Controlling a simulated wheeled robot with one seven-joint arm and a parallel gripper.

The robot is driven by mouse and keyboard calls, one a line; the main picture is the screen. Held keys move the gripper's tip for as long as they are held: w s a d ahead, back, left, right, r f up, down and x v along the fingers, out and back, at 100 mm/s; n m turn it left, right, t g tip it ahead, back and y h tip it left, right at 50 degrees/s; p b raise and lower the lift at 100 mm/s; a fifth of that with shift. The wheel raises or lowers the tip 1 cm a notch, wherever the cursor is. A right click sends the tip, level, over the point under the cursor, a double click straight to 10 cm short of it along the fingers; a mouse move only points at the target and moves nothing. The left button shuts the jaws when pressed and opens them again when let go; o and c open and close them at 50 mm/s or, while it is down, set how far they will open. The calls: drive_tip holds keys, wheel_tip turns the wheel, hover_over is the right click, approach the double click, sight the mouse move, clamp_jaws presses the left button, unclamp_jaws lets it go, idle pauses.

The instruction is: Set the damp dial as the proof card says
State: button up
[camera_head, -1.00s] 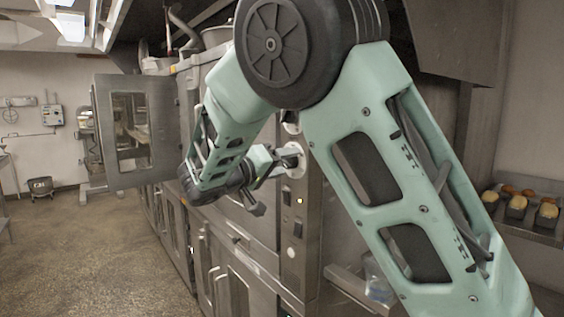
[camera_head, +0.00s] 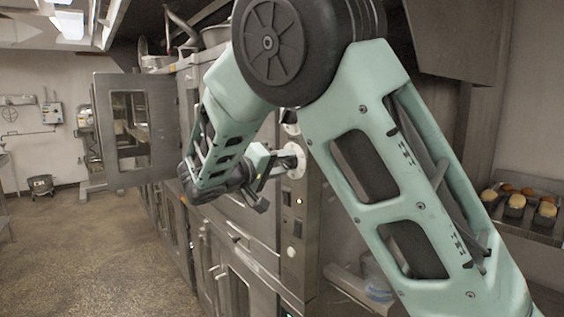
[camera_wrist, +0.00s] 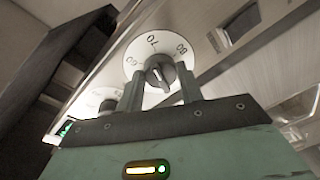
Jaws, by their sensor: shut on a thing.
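A white round dial plate (camera_wrist: 132,49) with a dark grey knob (camera_wrist: 158,73) shows in the wrist view. Its marks read 60, 70 and 80, with 70 near the top of the plate as seen. A pale line shows on the knob's face, but I cannot tell which mark it points to. My gripper (camera_wrist: 160,86) is shut on the knob, one finger on each side. In the head view the dial plate (camera_head: 297,158) is on the steel oven front, with my gripper (camera_head: 281,162) at it. No proof card is readable in view.
A second dial (camera_wrist: 108,104) is partly hidden by my left finger in the wrist view. A steel door (camera_head: 134,128) stands open at left. Loaf tins (camera_head: 516,208) sit on a rack at right.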

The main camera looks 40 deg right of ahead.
drive_tip(key=n+p, duration=0.2)
drive_tip(key=n, duration=0.1)
drive_tip(key=n+p, duration=0.1)
drive_tip(key=n, duration=0.1)
drive_tip(key=shift+w+r+y, duration=0.1)
drive_tip(key=shift+r+y, duration=0.15)
drive_tip(key=shift+y, duration=0.05)
drive_tip(key=shift+f+n+g+p, duration=0.15)
drive_tip(key=shift+n+g+p, duration=0.35)
drive_tip(key=shift+n+p, duration=1.25)
drive_tip(key=shift+a+n, duration=0.1)
drive_tip(key=shift+n, duration=0.15)
drive_tip(key=o, duration=1)
drive_tip(key=shift+a, duration=0.1)
drive_tip(key=a+b, duration=0.1)
drive_tip(key=a, duration=0.4)
drive_tip(key=s+a+r+b, duration=0.1)
drive_tip(key=a+b, duration=0.1)
drive_tip(key=a, duration=0.4)
drive_tip(key=a+b, duration=0.1)
drive_tip(key=a, duration=0.5)
drive_tip(key=shift+s+r+b, duration=0.25)
drive_tip(key=shift+b, duration=0.1)
drive_tip(key=shift+f, duration=0.1)
